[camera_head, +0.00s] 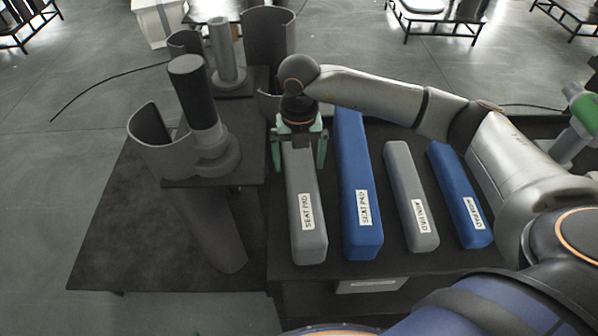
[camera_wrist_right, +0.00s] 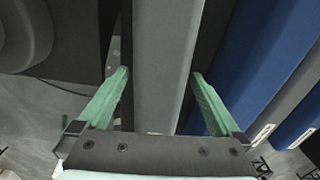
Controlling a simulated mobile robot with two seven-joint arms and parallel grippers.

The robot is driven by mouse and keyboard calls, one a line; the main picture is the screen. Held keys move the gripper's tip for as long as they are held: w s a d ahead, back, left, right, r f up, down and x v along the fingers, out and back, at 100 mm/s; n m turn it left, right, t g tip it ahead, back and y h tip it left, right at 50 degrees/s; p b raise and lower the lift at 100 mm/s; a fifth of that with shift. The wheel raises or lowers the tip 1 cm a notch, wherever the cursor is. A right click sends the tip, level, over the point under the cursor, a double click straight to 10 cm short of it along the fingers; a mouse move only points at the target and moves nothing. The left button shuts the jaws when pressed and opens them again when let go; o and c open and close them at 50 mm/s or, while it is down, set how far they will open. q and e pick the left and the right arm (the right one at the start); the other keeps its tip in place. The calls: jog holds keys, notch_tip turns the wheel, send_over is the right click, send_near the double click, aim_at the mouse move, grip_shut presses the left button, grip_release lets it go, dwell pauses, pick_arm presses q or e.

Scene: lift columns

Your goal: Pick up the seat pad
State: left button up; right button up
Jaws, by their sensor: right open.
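Further right are a narrower grey pad (camera_head: 410,195) and a blue pad (camera_head: 459,193). My right gripper (camera_head: 299,160) is at the far part of the leftmost grey pad, its green fingers on either side. In the right wrist view, the grey pad (camera_wrist_right: 163,65) runs between the open fingers (camera_wrist_right: 160,75), with gaps on both sides. My left gripper is not in view.
Left of the pads, a dark platform (camera_head: 215,178) carries a dark-topped grey column (camera_head: 197,100) and a curved shell (camera_head: 152,140). Another column (camera_head: 226,50) and a tall curved shell (camera_head: 268,40) stand behind. The blue pad is close beside the right finger.

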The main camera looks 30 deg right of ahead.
notch_tip(320, 180, down, 4)
jog(key=shift+w+f, duration=0.1)
jog(key=shift+f, duration=0.05)
jog(key=shift+c, duration=0.4)
grip_shut()
dwell(0.4)
